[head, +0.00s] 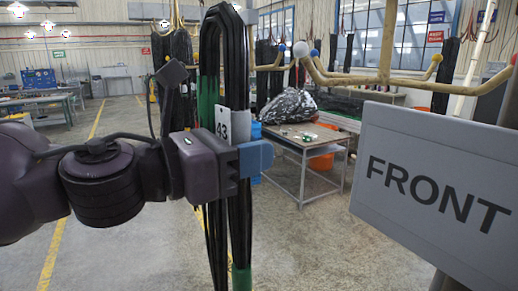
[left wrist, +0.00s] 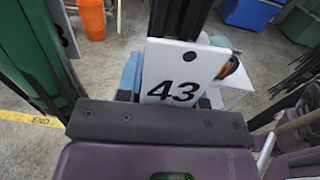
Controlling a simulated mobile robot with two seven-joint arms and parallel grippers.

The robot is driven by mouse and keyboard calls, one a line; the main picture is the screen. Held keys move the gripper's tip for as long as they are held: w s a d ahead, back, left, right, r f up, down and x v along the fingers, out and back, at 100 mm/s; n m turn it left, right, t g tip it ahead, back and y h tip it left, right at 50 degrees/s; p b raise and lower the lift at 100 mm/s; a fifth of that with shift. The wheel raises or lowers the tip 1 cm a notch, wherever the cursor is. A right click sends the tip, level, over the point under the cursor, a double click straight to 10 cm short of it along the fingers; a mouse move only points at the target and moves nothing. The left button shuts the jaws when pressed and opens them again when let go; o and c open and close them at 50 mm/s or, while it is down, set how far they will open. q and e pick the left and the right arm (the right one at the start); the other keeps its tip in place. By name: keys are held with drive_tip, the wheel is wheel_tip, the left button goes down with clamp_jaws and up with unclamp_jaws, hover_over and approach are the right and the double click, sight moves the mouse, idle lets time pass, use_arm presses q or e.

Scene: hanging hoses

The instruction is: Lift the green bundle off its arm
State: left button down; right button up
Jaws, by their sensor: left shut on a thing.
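The green bundle (head: 240,75) is a tall loop of black hoses with green bands, hanging upright in the middle of the head view. Its top bend is near the upper picture edge; I cannot tell whether it touches a rack arm. A white tag marked 43 (head: 223,123) hangs on it and also shows in the left wrist view (left wrist: 160,65). My left gripper (head: 236,162) is shut around the bundle just below the tag, with a blue fingertip on the right side. My right gripper is not in view.
A yellow rack with ball-tipped arms (head: 385,70) stands behind to the right. A grey panel reading FRONT (head: 430,185) fills the near right. A metal table (head: 312,145) with a dark wrapped heap (head: 289,106) stands behind the bundle. Open floor (head: 120,240) lies at the left.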

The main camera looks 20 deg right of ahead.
use_arm(q)
drive_tip(key=shift+s+a+r, duration=0.1)
drive_tip(key=shift+s+a, duration=0.05)
drive_tip(key=shift+a, duration=0.8)
drive_tip(key=shift+s+a, duration=0.1)
drive_tip(key=shift+a, duration=0.8)
